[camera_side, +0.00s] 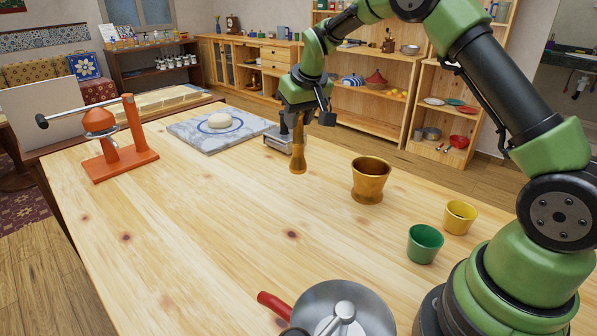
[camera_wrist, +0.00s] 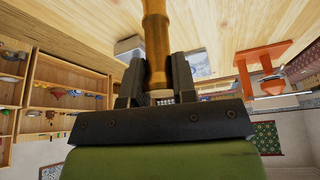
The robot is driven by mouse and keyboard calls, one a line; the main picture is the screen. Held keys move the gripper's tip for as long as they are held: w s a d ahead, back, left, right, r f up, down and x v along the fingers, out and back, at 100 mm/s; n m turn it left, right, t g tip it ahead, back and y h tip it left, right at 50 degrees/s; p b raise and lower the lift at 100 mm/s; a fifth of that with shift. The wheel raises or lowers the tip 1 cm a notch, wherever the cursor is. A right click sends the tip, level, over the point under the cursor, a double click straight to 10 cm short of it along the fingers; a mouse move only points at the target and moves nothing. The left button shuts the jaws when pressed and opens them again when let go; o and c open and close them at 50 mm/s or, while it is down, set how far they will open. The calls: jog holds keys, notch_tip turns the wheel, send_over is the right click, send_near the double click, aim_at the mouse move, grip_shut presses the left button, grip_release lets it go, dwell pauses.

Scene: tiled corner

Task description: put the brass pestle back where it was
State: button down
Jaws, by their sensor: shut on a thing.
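The brass pestle (camera_side: 298,150) hangs upright below my gripper (camera_side: 304,112), which is shut on its upper part. In the side view its lower end is close to the wooden table (camera_side: 200,225); I cannot tell whether it touches. In the wrist view the pestle (camera_wrist: 156,45) runs between the two dark fingers of my gripper (camera_wrist: 155,80). A brass mortar (camera_side: 368,182) stands upright on the table, to the right of the pestle and apart from it. The inside bottom of the mortar is hidden.
A green cup (camera_side: 424,243) and a yellow cup (camera_side: 459,217) stand right of the mortar. A metal pan (camera_side: 375,305) is at the front. An orange press (camera_side: 120,155), a marble slab with dough (camera_side: 205,138) and a small metal device (camera_side: 277,143) are left and behind. The middle table is clear.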

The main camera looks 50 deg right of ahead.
aim_at(299, 154)
notch_tip(299, 154, down, 7)
jog(key=shift+f, duration=0.3)
jog(key=c, duration=0.9)
grip_release()
jog(key=shift+f, duration=0.1)
jog(key=s+a+f+v, duration=0.1)
jog(key=s+a+v, duration=0.1)
jog(key=v, duration=1.7)
jog(key=s+a+r+t+y, duration=0.1)
jog(key=s+a, duration=0.2)
jog(key=s, duration=0.4)
jog(key=s+a+r+t+y, duration=0.1)
jog(key=s+a, duration=0.1)
jog(key=s, duration=0.5)
jog(key=s+a+r+m+y, duration=0.1)
jog(key=s+a, duration=0.2)
jog(key=s, duration=0.3)
jog(key=shift+s+a+r+t, duration=0.35)
jog(key=shift+s+a+t, duration=0.05)
